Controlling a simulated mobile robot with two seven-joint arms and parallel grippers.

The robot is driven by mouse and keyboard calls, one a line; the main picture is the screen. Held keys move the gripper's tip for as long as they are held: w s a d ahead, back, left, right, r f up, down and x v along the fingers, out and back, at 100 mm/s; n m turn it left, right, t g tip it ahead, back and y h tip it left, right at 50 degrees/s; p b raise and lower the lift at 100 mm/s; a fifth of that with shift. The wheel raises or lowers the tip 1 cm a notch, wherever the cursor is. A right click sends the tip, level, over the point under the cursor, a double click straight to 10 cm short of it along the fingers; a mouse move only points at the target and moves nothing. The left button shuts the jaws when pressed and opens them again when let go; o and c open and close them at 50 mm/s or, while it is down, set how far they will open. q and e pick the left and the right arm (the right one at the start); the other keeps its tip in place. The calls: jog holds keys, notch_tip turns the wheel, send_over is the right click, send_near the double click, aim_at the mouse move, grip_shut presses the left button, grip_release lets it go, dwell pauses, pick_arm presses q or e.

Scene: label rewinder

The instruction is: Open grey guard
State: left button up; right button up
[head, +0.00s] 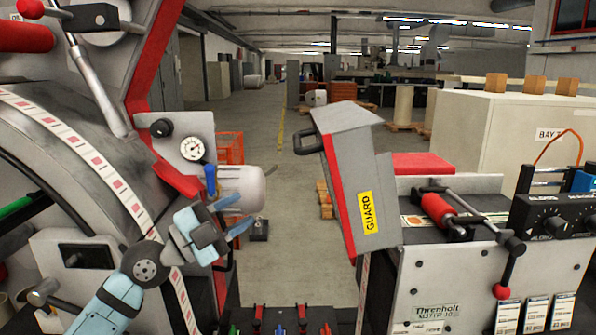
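The grey guard (348,165) has a yellow GUARD label, a red edge and a black handle (307,138) on its upper left side. It stands raised and tilted at the left end of the label machine (455,275). My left gripper (238,213) is to the left of the guard and lower than the handle, apart from both. Its two blue fingers are spread with nothing visible between them.
A large roll with a label web (90,160) and a pressure gauge (192,148) fill the left side. A red roller (437,208) with a red-knobbed lever (502,290) sits on the right machine. Small coloured tools (280,322) stand at bottom centre. Open floor lies between the machines.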

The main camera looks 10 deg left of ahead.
aim_at(298, 139)
pick_arm(q)
notch_tip(298, 139, up, 6)
jog(key=s+m+g+h, duration=0.1)
jog(key=s+m+h, duration=0.1)
jog(key=m, duration=0.2)
jog(key=p+x, duration=0.6)
jog(key=x, duration=0.8)
jog(key=shift+w+a+p, duration=0.1)
jog(key=shift+a+p, duration=0.05)
jog(key=shift+p, duration=0.2)
grip_shut()
